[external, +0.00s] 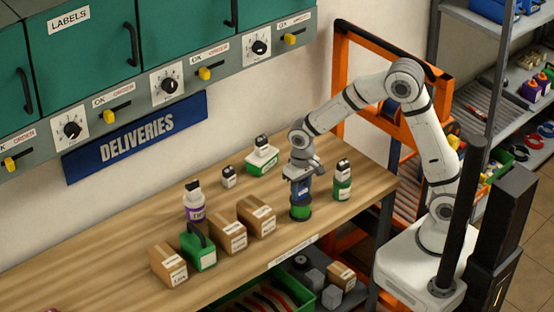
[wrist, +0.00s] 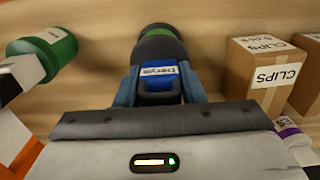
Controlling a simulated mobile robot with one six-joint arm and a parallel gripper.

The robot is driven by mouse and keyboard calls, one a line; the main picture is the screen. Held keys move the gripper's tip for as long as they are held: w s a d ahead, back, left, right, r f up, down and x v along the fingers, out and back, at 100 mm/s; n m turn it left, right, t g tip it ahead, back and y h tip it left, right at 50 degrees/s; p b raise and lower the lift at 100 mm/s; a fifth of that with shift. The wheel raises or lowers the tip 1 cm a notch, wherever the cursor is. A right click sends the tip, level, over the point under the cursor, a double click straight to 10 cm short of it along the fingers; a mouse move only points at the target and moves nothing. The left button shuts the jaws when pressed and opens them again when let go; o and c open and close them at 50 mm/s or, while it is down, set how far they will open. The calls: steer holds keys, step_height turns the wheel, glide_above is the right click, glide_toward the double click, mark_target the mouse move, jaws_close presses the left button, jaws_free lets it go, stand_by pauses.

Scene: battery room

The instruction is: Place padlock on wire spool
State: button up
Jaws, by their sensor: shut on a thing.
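The wire spool (external: 300,212), green between black flanges, stands upright on the wooden bench near its front edge. It also shows at the top of the wrist view (wrist: 157,42). My gripper (external: 301,186) is directly above it, pointing down. The gripper (wrist: 158,85) is shut on a blue padlock (wrist: 158,84) with a white label reading "Derya". The blue padlock also shows between the fingers in the external view (external: 303,189). It is at or just above the spool's top; I cannot tell whether they touch. Its shackle is hidden.
A green bottle (external: 342,180) stands close right of the spool. Several cardboard boxes, one of them a near box (external: 257,215), stand to the left, with a green container (external: 198,248) and a purple-and-white bottle (external: 194,202). A green-and-white container (external: 262,156) is behind. The bench's left is clear.

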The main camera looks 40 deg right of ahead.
steer(key=o, duration=0.6)
steer(key=shift+f, duration=0.15)
steer(key=o, duration=0.4)
steer(key=shift+o, duration=0.2)
step_height(320, 180, up, 12)
steer(key=shift+r+b, duration=0.2)
steer(key=shift+b, duration=0.2)
steer(key=s+d+r+t, duration=0.1)
steer(key=s+d, duration=0.7)
steer(key=d, duration=0.3)
steer(key=s+d+r+t, duration=0.1)
steer(key=s+d+t, duration=0.1)
steer(key=s+d, duration=0.6)
steer(key=d, duration=0.3)
steer(key=shift+s, duration=0.15)
steer(key=shift+d, duration=0.1)
